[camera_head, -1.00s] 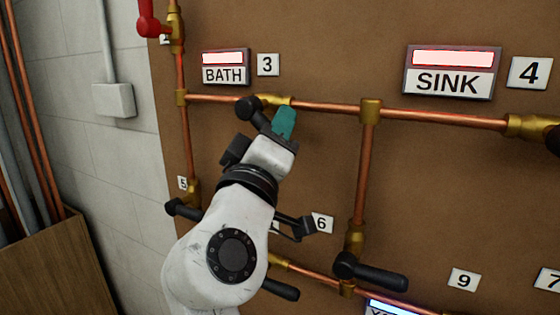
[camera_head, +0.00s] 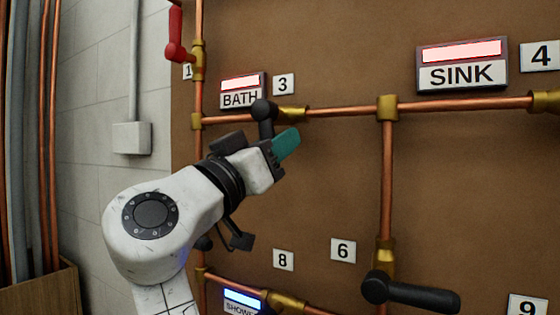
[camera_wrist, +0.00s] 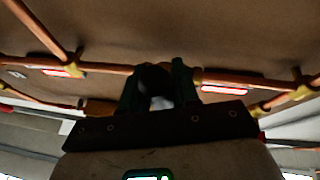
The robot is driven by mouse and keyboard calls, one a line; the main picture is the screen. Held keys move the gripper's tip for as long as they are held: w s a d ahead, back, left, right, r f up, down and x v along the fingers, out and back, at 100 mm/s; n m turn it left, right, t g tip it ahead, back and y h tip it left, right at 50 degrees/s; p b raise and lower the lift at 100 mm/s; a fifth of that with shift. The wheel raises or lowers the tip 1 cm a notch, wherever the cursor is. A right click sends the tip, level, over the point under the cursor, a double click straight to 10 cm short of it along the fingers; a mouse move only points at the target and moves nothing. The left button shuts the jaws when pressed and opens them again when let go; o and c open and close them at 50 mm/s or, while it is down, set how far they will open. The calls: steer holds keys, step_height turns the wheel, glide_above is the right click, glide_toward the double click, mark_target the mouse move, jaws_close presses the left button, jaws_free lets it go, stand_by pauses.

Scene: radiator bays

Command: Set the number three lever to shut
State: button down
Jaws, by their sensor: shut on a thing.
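The number three lever (camera_head: 264,111) is black, with a round hub on the upper copper pipe, just below the number 3 plate (camera_head: 284,84). Its handle points down, across the pipe, into my gripper (camera_head: 279,146). One teal finger shows; the other side is mostly hidden. In the wrist view, the dark lever (camera_wrist: 154,78) sits between the two fingers of my gripper (camera_wrist: 157,88), which is shut on it. The BATH sign (camera_head: 240,92) beside the plate has a pale red-lit panel.
A red lever (camera_head: 176,35) stands at the upper left. Another black lever (camera_head: 412,293) lies level at the lower right. The SINK sign (camera_head: 462,68) is at upper right, and a vertical copper pipe (camera_head: 387,180) runs down right of my gripper.

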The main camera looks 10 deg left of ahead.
steer(key=shift+w+a+f+m+g+h+b, duration=0.1)
steer(key=shift+a+m+g+h+b, duration=0.15)
steer(key=shift+m, duration=0.4)
steer(key=shift+w+a+f+m+g+h+b, duration=0.15)
steer(key=shift+m+g+h, duration=0.2)
steer(key=shift+m, duration=0.3)
steer(key=c, duration=0.9)
jaws_free()
steer(key=shift+s+r, duration=0.1)
steer(key=shift+s+a, duration=0.1)
steer(key=p+v, duration=0.1)
steer(key=v, duration=0.9)
steer(key=shift+s+a, duration=0.15)
steer(key=shift+s, duration=0.05)
steer(key=shift+s+a+f, duration=0.1)
steer(key=shift+f, duration=0.1)
